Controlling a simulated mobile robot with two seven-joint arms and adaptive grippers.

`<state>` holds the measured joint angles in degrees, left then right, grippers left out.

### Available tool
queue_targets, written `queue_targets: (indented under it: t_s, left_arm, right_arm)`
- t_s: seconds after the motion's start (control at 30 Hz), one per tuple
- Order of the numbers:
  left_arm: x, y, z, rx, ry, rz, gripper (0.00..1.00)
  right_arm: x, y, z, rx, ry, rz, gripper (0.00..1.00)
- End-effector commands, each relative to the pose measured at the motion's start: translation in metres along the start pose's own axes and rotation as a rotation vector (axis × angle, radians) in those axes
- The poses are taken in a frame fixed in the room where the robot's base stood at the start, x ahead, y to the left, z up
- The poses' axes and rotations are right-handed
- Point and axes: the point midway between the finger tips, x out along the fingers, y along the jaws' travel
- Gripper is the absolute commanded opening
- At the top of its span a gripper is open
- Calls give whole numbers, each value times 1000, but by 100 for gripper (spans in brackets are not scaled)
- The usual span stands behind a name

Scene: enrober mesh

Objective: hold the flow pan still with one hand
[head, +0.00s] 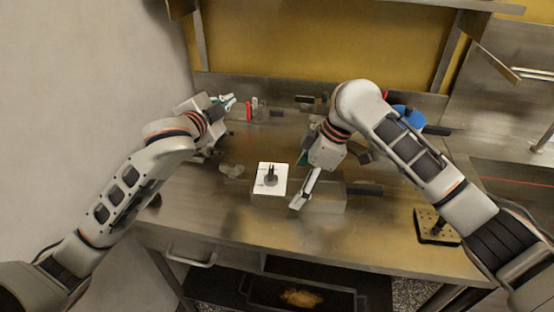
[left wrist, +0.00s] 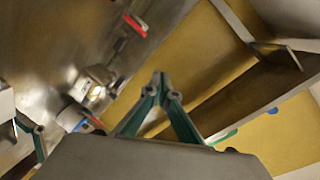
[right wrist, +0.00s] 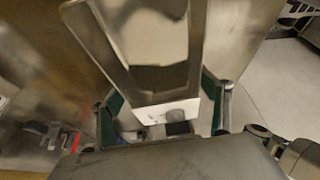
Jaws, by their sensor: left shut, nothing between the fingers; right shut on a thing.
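A low steel box-shaped pan (head: 325,203), which looks like the flow pan, stands on the steel table right of the middle. A dark handle (head: 365,189) points right from beside it. My right gripper (head: 300,197) points down at the pan. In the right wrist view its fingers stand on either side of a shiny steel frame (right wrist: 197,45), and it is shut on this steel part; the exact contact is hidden. My left gripper (head: 229,102) is shut and empty, raised at the back left, away from the pan. Its fingertips meet in the left wrist view (left wrist: 161,80).
A white plate (head: 266,188) with a black upright piece is just left of the pan. Clear small items (head: 232,170) lie further left. Red items (head: 250,110) and a blue round thing (head: 409,115) are at the back. The front table strip is clear.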

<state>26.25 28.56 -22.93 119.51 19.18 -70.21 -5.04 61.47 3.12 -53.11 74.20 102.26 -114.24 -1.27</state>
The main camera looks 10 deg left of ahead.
Motion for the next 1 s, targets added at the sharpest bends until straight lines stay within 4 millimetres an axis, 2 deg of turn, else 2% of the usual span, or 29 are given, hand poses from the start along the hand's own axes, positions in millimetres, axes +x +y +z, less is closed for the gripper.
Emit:
queue_targets:
  t_s: [0.1,0.2,0.47,0.73,1.0]
  left_arm:
    - [14,18,-31,-15,23,134,0]
    - [18,39,-55,-31,41,257,0]
    - [8,85,-105,-33,52,575,0]
    - [-26,110,-133,14,2,878,0]
    - [-71,105,-143,66,-92,1136,0]
  right_arm:
    - [1,0,1,1,-1,-1,42]
    - [1,0,1,1,-1,-1,42]
    - [1,0,1,1,-1,-1,42]
    - [1,0,1,1,-1,-1,42]
    - [1,0,1,1,-2,-1,42]
